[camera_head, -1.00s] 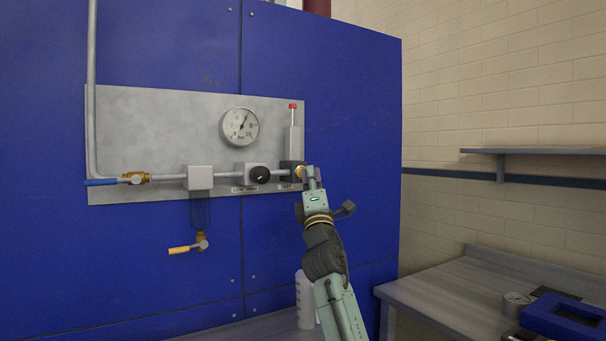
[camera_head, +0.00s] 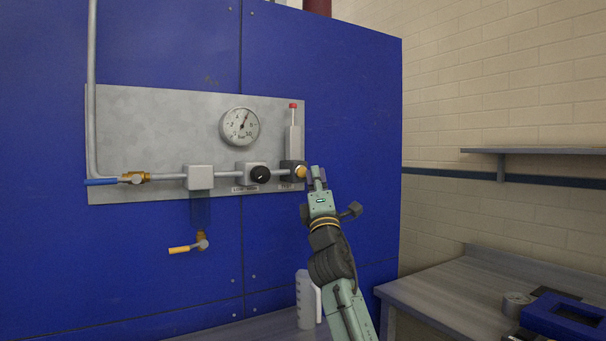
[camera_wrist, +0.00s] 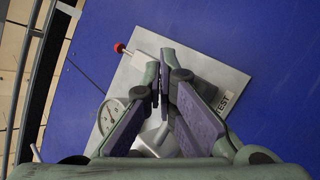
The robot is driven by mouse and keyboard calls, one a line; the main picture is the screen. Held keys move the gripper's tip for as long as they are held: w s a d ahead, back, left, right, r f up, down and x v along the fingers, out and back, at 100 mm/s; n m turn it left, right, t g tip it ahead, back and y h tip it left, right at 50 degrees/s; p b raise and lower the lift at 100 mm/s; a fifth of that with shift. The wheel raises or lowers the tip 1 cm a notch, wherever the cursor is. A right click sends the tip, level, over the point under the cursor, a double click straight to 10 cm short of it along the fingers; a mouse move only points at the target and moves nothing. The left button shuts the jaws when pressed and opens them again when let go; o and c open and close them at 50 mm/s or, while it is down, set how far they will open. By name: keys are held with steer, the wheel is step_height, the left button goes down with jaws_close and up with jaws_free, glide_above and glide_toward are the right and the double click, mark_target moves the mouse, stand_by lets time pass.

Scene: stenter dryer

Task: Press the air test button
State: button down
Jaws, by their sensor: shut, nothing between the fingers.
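The air test button is the round yellow-orange knob (camera_head: 301,171) on a dark block at the right end of the pipe, above a TEST label (camera_head: 287,187). The label also shows in the wrist view (camera_wrist: 226,103). My gripper (camera_head: 316,171) is shut and empty just to the right of the button, with a small gap between them in the head view. In the wrist view the fingers (camera_wrist: 163,88) point at the grey panel and hide the button.
A pressure gauge (camera_head: 239,126), a black knob (camera_head: 260,175) and a red-tipped cylinder (camera_head: 293,130) are on the grey panel (camera_head: 150,115). A blue-handled valve (camera_head: 130,179) is at left. A white bottle (camera_head: 305,300) stands below. A bench (camera_head: 440,290) is at right.

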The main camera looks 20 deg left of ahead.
steer(key=shift+s+d, duration=0.7)
steer(key=shift+d, duration=0.2)
steer(key=shift+s+d, duration=0.65)
steer(key=shift+d, duration=0.2)
